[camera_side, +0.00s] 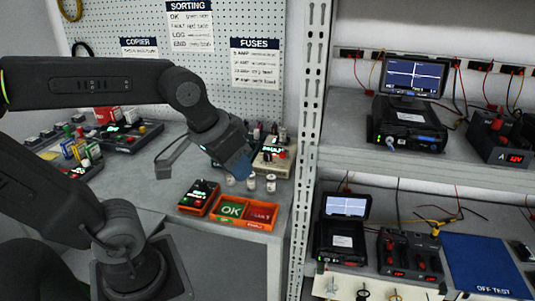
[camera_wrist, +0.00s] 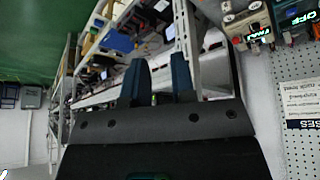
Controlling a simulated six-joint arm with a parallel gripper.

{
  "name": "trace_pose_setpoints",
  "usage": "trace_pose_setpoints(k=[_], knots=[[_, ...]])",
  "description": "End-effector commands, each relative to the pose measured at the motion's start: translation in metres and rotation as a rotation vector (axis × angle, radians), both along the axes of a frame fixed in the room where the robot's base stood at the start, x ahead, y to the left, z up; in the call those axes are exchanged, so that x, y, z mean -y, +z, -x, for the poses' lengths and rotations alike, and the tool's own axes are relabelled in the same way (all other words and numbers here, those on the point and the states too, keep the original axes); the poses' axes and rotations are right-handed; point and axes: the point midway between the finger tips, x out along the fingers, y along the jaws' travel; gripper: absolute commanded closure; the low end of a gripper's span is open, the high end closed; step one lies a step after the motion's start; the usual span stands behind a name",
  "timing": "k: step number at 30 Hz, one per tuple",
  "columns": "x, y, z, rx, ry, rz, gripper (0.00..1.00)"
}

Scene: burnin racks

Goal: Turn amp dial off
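My gripper (camera_side: 238,165) hangs above the bench at the centre of the side view, pointing down and right. The wrist view shows its two dark blue fingers (camera_wrist: 162,80) apart, with nothing between them. No amp dial can be picked out for certain. A black unit marked A (camera_side: 497,138), with red knobs on top and a red lit display, stands on the upper right shelf, well away from my gripper. A beige meter (camera_side: 270,160) with small knobs stands on the bench just right of my gripper; a similar lit meter (camera_wrist: 255,35) shows at the wrist view's upper right.
A metal rack post (camera_side: 308,130) stands between bench and shelves. An orange tray (camera_side: 243,224) and several small pale cylinders stand below my gripper. A screen unit (camera_side: 408,122) is on the upper shelf. Black units with red knobs (camera_side: 408,255) and a blue mat (camera_side: 480,262) are on the lower shelf.

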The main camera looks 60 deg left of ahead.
Motion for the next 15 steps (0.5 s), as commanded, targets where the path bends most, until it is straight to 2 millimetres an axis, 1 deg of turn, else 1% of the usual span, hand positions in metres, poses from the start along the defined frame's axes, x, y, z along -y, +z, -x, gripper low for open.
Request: trace_pose_setpoints(k=[1,5,7,10,12,14,15], knots=[[-0.008,0.007,-0.016,-0.021,0.076,0.023,0.71],[-0.036,0.024,-0.062,-0.077,0.323,0.1,0.59],[-0.054,0.03,-0.087,-0.105,0.459,0.14,0.52],[-0.085,0.032,-0.121,-0.142,0.655,0.195,0.43],[-0.108,0.031,-0.143,-0.164,0.79,0.23,0.41],[-0.127,0.027,-0.159,-0.181,0.896,0.257,0.41],[-0.14,0.025,-0.169,-0.191,0.964,0.273,0.41]])
